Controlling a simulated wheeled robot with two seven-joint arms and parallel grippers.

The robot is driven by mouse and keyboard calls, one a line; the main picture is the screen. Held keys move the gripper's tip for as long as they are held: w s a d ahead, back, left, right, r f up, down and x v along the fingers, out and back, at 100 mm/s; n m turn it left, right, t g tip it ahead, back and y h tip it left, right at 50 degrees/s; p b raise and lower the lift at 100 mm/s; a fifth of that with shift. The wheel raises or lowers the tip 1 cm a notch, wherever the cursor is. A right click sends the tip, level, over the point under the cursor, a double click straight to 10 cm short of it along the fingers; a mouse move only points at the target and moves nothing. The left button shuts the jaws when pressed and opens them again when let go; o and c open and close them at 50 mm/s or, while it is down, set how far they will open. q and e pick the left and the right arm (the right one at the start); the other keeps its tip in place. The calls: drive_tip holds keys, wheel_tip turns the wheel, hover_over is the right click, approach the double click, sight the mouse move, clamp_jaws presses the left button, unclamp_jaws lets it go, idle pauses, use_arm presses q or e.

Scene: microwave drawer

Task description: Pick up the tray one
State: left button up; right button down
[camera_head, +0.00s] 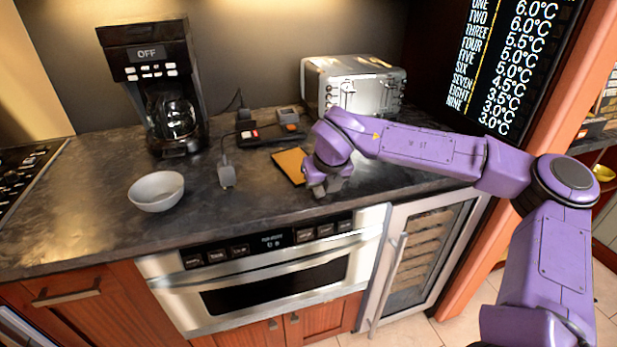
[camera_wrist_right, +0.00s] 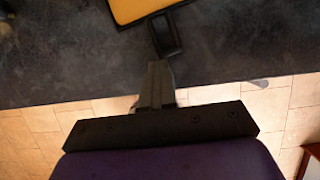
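The tray (camera_head: 291,166), a flat orange-yellow piece with a dark rim, lies on the dark countertop behind the drawer front. Its orange face also shows at the top of the right wrist view (camera_wrist_right: 140,9), with a dark loop-shaped handle (camera_wrist_right: 165,36) pointing toward my gripper. My right gripper (camera_head: 326,187) is at the tray's front right side, low over the counter near its edge. My left gripper is not in view.
A white bowl (camera_head: 156,191), a coffee maker (camera_head: 158,80) and a grey plugged item (camera_head: 226,172) stand left of the tray. Dark devices (camera_head: 262,131) and a silver toaster (camera_head: 352,88) are behind it. The drawer microwave (camera_head: 270,272) below looks closed.

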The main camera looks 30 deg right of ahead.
drive_tip(key=shift+s+f, duration=0.1)
drive_tip(key=shift+f, duration=0.2)
drive_tip(key=shift+d+r, duration=0.1)
drive_tip(key=shift+r, duration=0.35)
wheel_tip(320, 180, up, 3)
drive_tip(key=shift+s+d+r, duration=0.1)
drive_tip(key=shift+d, duration=0.05)
drive_tip(key=s+r+b, duration=0.2)
drive_tip(key=s+r, duration=0.7)
drive_tip(key=s, duration=0.4)
drive_tip(key=shift+s+a, duration=0.2)
drive_tip(key=shift+s, duration=0.05)
drive_tip(key=shift+c, duration=1.9)
unclamp_jaws()
drive_tip(key=shift+w, duration=0.1)
drive_tip(key=shift+r, duration=0.1)
drive_tip(key=d+v, duration=0.1)
drive_tip(key=v, duration=0.9)
drive_tip(key=shift+a+r+p, duration=0.2)
drive_tip(key=shift+a+p, duration=0.1)
drive_tip(key=shift+a, duration=0.15)
